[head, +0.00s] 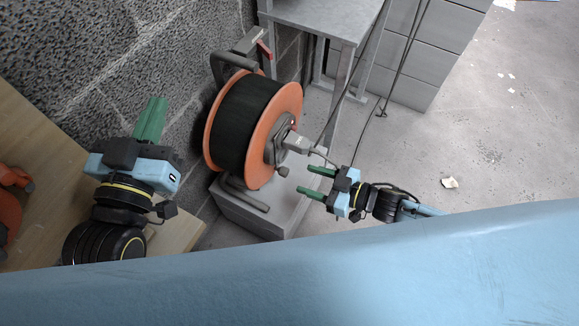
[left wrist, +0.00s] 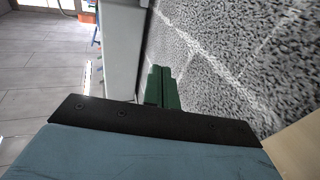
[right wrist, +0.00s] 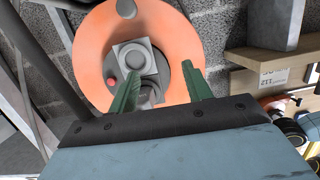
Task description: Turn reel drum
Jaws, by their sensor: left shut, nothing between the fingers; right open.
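The reel drum (head: 249,122) is wound with black cable between orange flanges (head: 288,101) and stands on a grey block. A grey hub with a socket box (head: 297,143) and a small knob (head: 283,171) shows on its right face. My right gripper (head: 310,181) is open and empty, just right of the drum's lower face, fingers pointing at it. In the right wrist view the orange flange (right wrist: 88,52) and grey hub (right wrist: 134,62) lie ahead of the green fingers; contact cannot be told. My left gripper (head: 151,121) is shut and empty, left of the drum near the wall.
The grey block (head: 264,217) carries the reel, with a frame handle (head: 233,62) above the drum. A grey table (head: 316,17) stands behind. A wooden surface (head: 40,130) lies at left below the block wall. Cables hang at right; open floor (head: 490,140) lies beyond.

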